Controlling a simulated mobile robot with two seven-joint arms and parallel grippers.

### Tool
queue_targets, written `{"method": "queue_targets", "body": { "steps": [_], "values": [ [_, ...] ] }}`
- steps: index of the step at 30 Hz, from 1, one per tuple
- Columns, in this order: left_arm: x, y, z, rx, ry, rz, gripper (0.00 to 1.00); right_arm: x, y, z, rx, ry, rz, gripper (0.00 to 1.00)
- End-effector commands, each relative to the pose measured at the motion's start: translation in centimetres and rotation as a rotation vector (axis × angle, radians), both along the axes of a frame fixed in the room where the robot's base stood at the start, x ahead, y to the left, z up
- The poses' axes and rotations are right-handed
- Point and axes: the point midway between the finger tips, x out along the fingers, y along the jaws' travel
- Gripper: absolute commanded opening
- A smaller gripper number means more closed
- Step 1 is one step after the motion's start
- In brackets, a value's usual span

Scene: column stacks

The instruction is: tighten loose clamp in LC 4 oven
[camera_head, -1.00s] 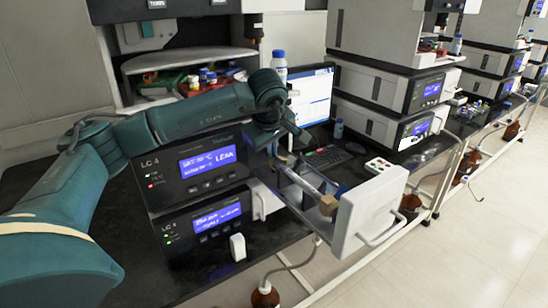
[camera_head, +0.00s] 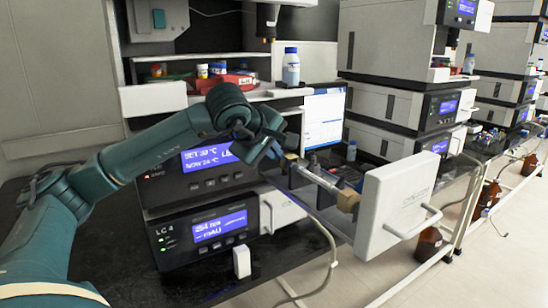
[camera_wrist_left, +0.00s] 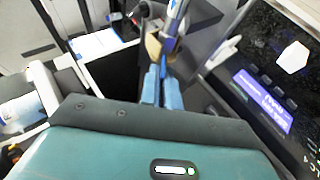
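The LC 4 oven is the upper dark unit (camera_head: 212,185), with a blue screen partly hidden by my left arm. Its drawer is pulled out to the right, with a white front panel (camera_head: 395,205). In the drawer a metal column (camera_head: 318,180) ends in a brass fitting (camera_head: 347,200) near the panel. My left gripper (camera_head: 283,152) is at the column's other end. In the left wrist view its blue fingers (camera_wrist_left: 162,75) are close together beside a brass fitting (camera_wrist_left: 153,47); whether they grip anything is unclear. The clamp cannot be made out. My right gripper is out of view.
A second dark unit labelled LC 4 (camera_head: 205,235) stands below the oven. A monitor (camera_head: 323,118) is behind the drawer. A blue-capped bottle (camera_head: 291,68) stands on the shelf above. More instrument stacks (camera_head: 390,110) stand to the right. The floor (camera_head: 500,250) at right is open.

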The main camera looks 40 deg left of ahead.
Motion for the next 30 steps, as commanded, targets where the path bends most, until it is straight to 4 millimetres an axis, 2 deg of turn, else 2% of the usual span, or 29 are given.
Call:
{"method": "queue_targets", "body": {
  "steps": [9, 10, 17, 26, 30],
  "values": [
    [0.0, 0.0, 0.0, 0.000, 0.000, 0.001, 0.00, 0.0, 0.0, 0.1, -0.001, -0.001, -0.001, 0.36],
    [0.0, 0.0, 0.0, 0.000, 0.000, 0.001, 0.06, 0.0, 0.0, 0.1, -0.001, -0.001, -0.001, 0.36],
    [0.0, 0.0, 0.0, -0.001, 0.000, 0.001, 0.25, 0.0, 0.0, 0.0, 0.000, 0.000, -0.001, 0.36],
    [-0.2, 0.0, 0.2, -0.001, -0.001, 0.000, 0.26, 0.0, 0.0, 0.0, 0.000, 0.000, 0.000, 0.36],
    [-1.4, -0.2, 1.3, 0.000, -0.003, 0.001, 0.26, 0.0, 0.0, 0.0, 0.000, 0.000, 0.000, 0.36]
  ]
}}
